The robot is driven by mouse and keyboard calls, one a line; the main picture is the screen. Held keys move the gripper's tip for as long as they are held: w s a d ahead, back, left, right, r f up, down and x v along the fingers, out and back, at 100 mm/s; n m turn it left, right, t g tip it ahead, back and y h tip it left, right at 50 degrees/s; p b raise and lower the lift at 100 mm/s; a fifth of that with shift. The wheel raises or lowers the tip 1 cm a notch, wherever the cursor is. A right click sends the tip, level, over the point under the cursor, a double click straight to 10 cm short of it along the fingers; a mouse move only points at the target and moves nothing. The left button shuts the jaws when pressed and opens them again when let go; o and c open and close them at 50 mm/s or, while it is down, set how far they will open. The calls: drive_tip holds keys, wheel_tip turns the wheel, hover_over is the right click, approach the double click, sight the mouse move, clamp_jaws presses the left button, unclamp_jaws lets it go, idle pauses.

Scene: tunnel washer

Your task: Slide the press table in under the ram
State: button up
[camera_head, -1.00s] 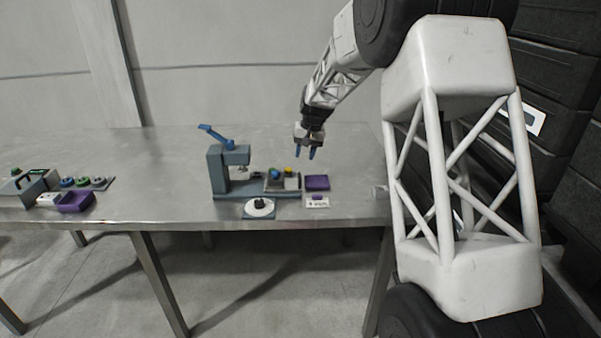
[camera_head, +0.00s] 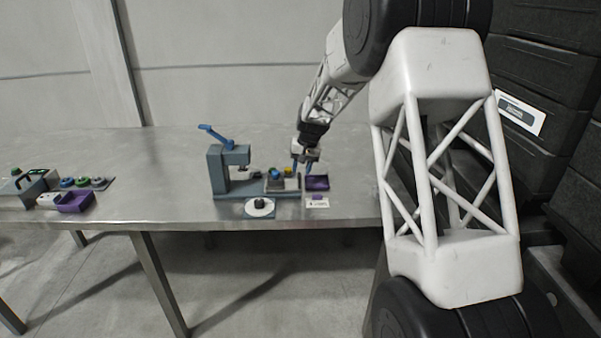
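The press (camera_head: 216,170) is a blue-grey frame with a blue lever (camera_head: 214,135) on top, standing upright on the table. Its ram (camera_head: 242,168) hangs from the arm of the frame. The press table (camera_head: 276,186) appears to be the small block on the base rail, right of the ram and apart from it. It carries small blue and yellow pieces. Whether a finger touches the press table cannot be told.
A purple tray (camera_head: 318,188) lies just right of the press, with a small white plate (camera_head: 317,203) in front. A white dial (camera_head: 259,213) with a black knob sits before the press. Another purple tray (camera_head: 74,207) and several round pieces stand far left. The bench between is clear.

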drive_tip(key=shift+a+f, duration=0.2)
drive_tip(key=shift+f, duration=0.8)
clamp_jaws()
